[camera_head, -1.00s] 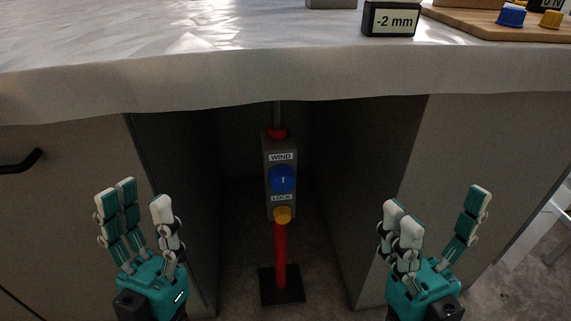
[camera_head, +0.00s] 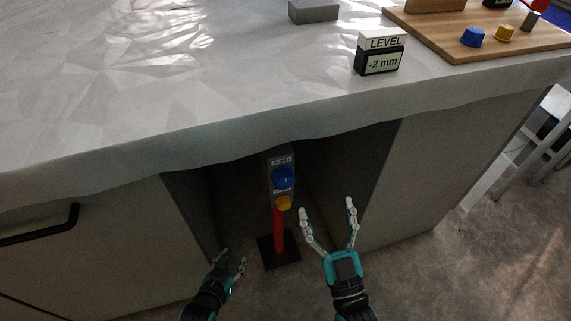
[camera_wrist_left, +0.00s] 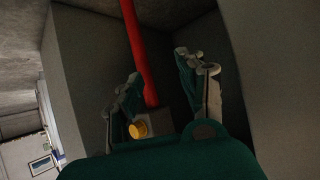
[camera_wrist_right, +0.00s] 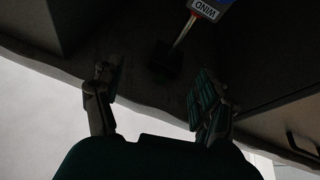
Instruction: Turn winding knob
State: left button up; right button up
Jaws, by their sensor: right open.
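The blue winding knob (camera_head: 283,179) sits under a WIND label on a grey box (camera_head: 269,185) beneath the worktop. A yellow LOCK knob (camera_head: 284,203) is below it, on a red post (camera_head: 278,235). My right gripper (camera_head: 327,208) is open and empty, to the right of the box. My left gripper (camera_head: 232,258) is open, lower and left of the post. In the left wrist view the yellow knob (camera_wrist_left: 138,130) and red post (camera_wrist_left: 137,50) show between or behind its fingers; contact is not visible.
The white worktop (camera_head: 120,110) overhangs the recess. A LEVEL display (camera_head: 381,62) reading -2 mm, a grey block (camera_head: 313,12) and a wooden board (camera_head: 440,35) with knobs stand on it. Cabinet panels flank the recess.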

jog(key=a+f+g+p, duration=0.1)
jog(key=f+g+p, duration=0.1)
pick_arm(q)
jog(key=s+a+f+g+y+p, duration=0.1)
jog(key=s+a+f+g, duration=0.2)
jog(key=s, duration=0.4)
jog(key=s+a+f+g+y+p, duration=0.1)
jog(key=s+f+g, duration=0.2)
jog(key=s+f, duration=0.3)
jog(key=s+a+f+g+p, duration=0.15)
jog(key=s+g, duration=0.25)
jog(key=s, duration=0.4)
pick_arm(e)
jog(key=n+g, duration=0.2)
jog(key=g, duration=0.1)
send_near(286, 185)
jog(key=b+x, duration=0.2)
jog(key=x, duration=0.7)
jog(key=shift+w, duration=0.15)
pick_arm(q)
jog(key=w+r, duration=0.4)
jog(key=shift+w+n+t+b, duration=0.25)
jog(key=shift+n+t+b, duration=0.05)
jog(key=shift+t, duration=0.1)
pick_arm(e)
jog(key=shift+w+a, duration=0.2)
jog(key=shift+w, duration=0.25)
pick_arm(q)
jog(key=shift+a+r, duration=0.1)
